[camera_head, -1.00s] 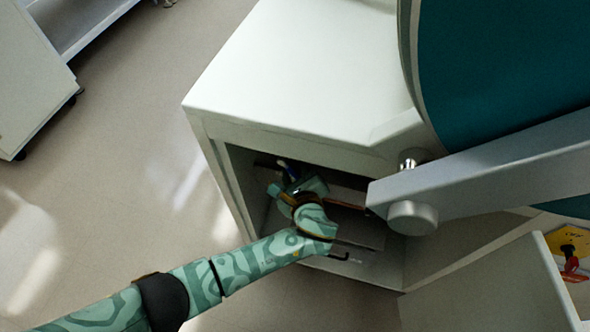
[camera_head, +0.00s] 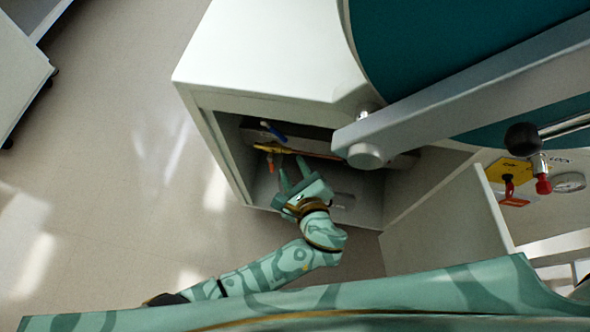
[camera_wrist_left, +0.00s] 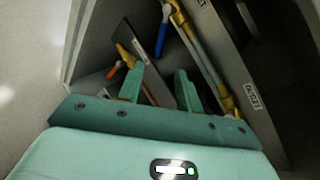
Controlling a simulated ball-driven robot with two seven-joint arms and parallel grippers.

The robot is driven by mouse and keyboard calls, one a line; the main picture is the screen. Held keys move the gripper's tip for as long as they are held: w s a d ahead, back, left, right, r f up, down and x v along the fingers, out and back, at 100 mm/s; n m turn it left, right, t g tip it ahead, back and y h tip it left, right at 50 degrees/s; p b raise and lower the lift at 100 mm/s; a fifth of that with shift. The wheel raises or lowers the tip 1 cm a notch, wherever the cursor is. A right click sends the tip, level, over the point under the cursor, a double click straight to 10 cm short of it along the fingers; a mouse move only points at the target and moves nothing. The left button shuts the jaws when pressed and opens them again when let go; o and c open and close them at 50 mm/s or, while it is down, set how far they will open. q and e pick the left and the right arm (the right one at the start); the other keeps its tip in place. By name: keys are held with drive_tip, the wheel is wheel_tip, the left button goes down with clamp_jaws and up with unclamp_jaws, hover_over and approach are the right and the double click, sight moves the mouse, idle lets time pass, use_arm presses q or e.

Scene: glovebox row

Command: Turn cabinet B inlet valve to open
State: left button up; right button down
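Inside an open cabinet (camera_head: 362,215) under the white housing, a blue valve handle (camera_head: 273,132) and an orange-red handle (camera_head: 271,164) sit by a yellow fitting (camera_head: 266,147) and pipe. In the left wrist view the blue handle (camera_wrist_left: 161,40) is beyond the fingers and the orange-red handle (camera_wrist_left: 114,70) lies left of them. I cannot read which is the inlet valve. My left gripper (camera_head: 291,168) is at the cabinet opening, fingers apart and empty, pointing at the valves; it touches neither handle. The fingers also show in the wrist view (camera_wrist_left: 159,76). My right gripper is out of view.
A grey bar (camera_head: 450,92) crosses above the cabinet. The open door (camera_head: 450,222) stands to its right. A yellow lock plate (camera_head: 509,171) and gauge (camera_head: 569,182) are farther right.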

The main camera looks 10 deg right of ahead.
sight(275, 131)
use_arm(q)
drive_tip(key=shift+s, duration=0.1)
